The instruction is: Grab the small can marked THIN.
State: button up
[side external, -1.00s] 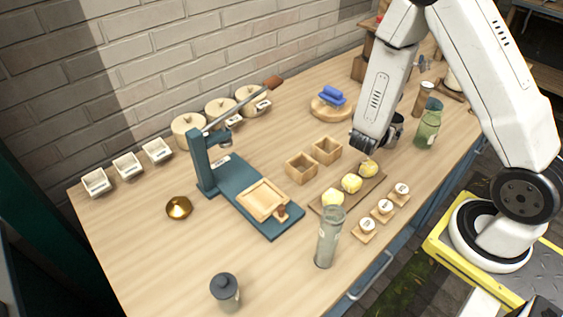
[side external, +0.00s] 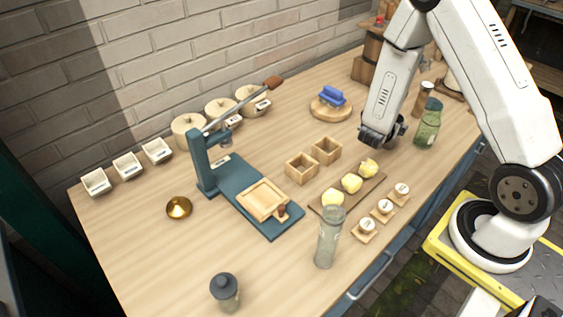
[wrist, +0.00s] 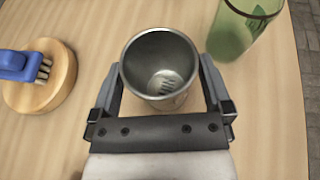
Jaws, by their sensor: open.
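A grey metal cup (wrist: 160,50), open at the top, stands between the two fingers of my gripper (wrist: 162,75) in the wrist view. One finger is at each side of it; I cannot tell whether they touch it. No THIN label is readable on the cup. In the side view my gripper (side external: 382,138) is low over the table and mostly hides the cup. Small white-topped pieces (side external: 402,188) (side external: 384,206) (side external: 367,224) stand on wooden squares at the front right. Their marks are too small to read.
A green jar (side external: 428,128) stands close to the right of my gripper. A blue-handled brush on a round wooden block (side external: 331,105) is to the left. Yellow lumps on a board (side external: 351,184) and a clear bottle (side external: 329,238) are nearer the front. Bare table lies left of the gripper.

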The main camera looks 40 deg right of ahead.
jog(key=c, duration=1.1)
jog(key=shift+r, duration=0.15)
jog(key=shift+r, duration=4.9)
